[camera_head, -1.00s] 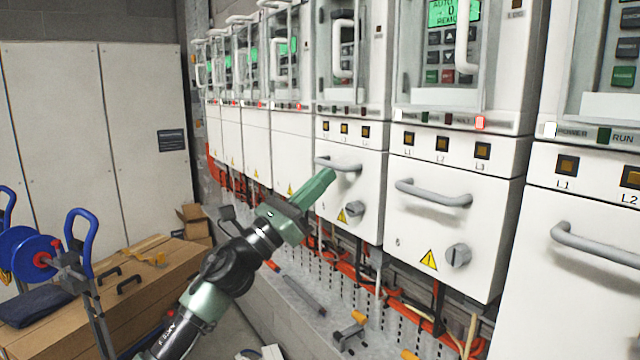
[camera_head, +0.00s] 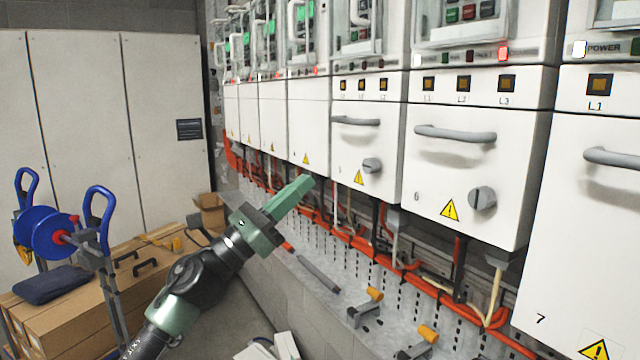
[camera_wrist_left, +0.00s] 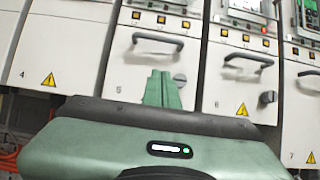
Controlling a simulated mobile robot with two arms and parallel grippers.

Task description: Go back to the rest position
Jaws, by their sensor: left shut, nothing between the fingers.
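My left gripper (camera_head: 292,194) comes in from the lower left in the head view, its green fingers shut together with nothing between them. It hangs in free air in front of the row of white drive cabinets, pointing up and to the right, below the drawer of cabinet 5 (camera_head: 366,145). In the left wrist view the shut fingers (camera_wrist_left: 161,88) point at the front of drawer 5 (camera_wrist_left: 135,75); no contact shows. My right gripper is in neither view.
Drawer 6 (camera_head: 470,185) with a grey handle and knob stands to the right, then cabinet 7 (camera_head: 585,230). Orange cables (camera_head: 400,270) run along a perforated tray below.

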